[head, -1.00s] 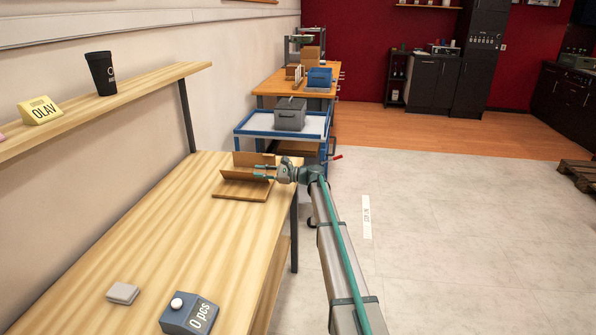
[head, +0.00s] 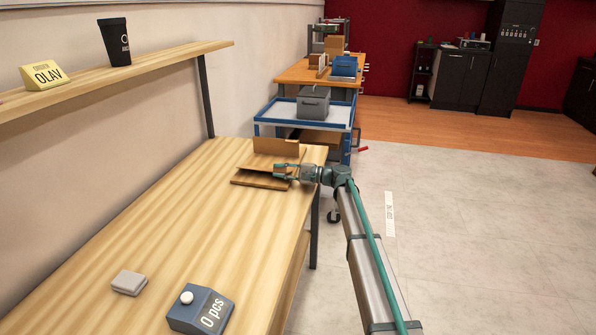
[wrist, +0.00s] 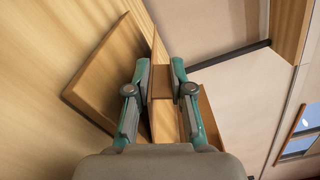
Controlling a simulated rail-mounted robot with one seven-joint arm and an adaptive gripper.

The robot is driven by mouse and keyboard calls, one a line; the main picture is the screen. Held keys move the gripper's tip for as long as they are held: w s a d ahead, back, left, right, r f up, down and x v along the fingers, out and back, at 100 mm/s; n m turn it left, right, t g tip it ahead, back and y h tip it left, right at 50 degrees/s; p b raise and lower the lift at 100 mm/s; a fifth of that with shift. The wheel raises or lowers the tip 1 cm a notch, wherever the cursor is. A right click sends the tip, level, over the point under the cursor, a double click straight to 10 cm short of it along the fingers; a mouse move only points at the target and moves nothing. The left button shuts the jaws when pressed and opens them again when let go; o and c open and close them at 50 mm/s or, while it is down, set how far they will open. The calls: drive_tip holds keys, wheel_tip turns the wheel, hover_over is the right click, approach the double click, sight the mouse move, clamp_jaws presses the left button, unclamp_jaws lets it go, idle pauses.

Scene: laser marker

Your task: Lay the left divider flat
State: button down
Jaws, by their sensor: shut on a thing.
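A set of brown wooden panels stands on the far right end of the wooden table. In the head view, a low board (head: 258,182) lies flat on the table, a thin panel (head: 276,146) stands upright at the back, and a tilted panel (head: 291,157) sits between them. I cannot tell for sure which is the left divider. My gripper (head: 276,172) reaches in from the right, low over the board. In the wrist view my gripper (wrist: 159,72) has a brown panel (wrist: 162,118) between its teal fingers and is shut on it. The fingers and palm hide part of that panel.
The wooden table (head: 170,220) is mostly clear. A grey block (head: 129,282) and a counter box (head: 202,310) reading "0 pcs" stand near its front. A shelf (head: 160,57) with a black cup (head: 115,42) runs along the wall. A blue cart (head: 275,116) stands behind.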

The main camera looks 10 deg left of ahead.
idle(0.4)
drive_tip(key=c, duration=1.1)
unclamp_jaws()
drive_tip(key=d, duration=0.8)
drive_tip(key=s+d, duration=0.1)
drive_tip(key=d, duration=0.3)
drive_tip(key=shift+r, duration=0.1)
